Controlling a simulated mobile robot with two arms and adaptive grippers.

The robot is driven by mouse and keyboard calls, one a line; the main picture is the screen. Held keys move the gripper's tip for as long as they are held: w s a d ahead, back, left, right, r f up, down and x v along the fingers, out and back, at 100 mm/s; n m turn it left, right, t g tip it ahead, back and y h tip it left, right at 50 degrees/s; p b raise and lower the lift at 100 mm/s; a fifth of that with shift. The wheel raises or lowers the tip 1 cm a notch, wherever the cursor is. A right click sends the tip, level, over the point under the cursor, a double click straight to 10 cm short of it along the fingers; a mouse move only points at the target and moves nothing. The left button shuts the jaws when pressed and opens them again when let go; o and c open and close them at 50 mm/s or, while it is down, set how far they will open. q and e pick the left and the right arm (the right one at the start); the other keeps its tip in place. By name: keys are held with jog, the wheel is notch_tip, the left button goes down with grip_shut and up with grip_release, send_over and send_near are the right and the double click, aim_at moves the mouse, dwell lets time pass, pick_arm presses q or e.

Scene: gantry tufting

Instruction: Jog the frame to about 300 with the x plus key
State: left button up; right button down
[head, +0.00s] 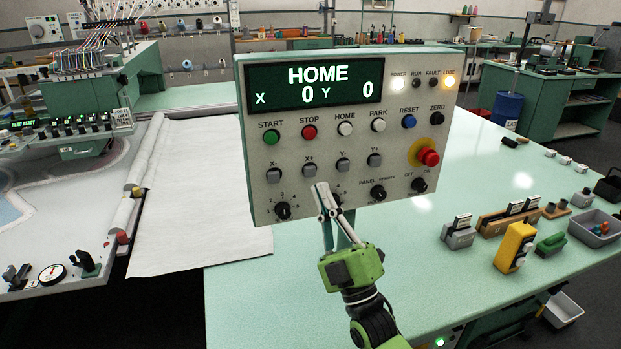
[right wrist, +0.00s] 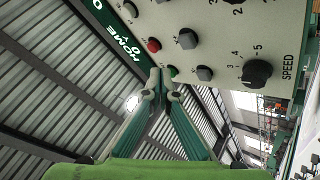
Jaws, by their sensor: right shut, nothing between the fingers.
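The control panel (head: 350,130) faces me; its display (head: 314,83) reads HOME, X 0, Y 0. The grey X+ key (head: 309,170) is in the lower key row, between the X- key (head: 273,175) and the Y- key (head: 343,165). My right gripper (head: 322,187) is shut and empty, its tips just below and right of the X+ key in the head view. Contact with the panel cannot be told. My left gripper is out of view.
The red emergency stop (head: 428,157) is at the panel's right. The speed knob (right wrist: 257,73) shows large in the right wrist view. A yellow device (head: 515,246) and small fixtures stand on the green table (head: 420,270). White fabric (head: 200,210) lies left of the panel.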

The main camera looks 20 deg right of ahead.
aim_at(310, 172)
jog(key=shift+w+b, duration=0.6)
jog(key=shift+w, duration=1.35)
jog(key=shift+w, duration=0.1)
jog(key=shift+w+a, duration=0.1)
jog(key=shift+w, duration=0.2)
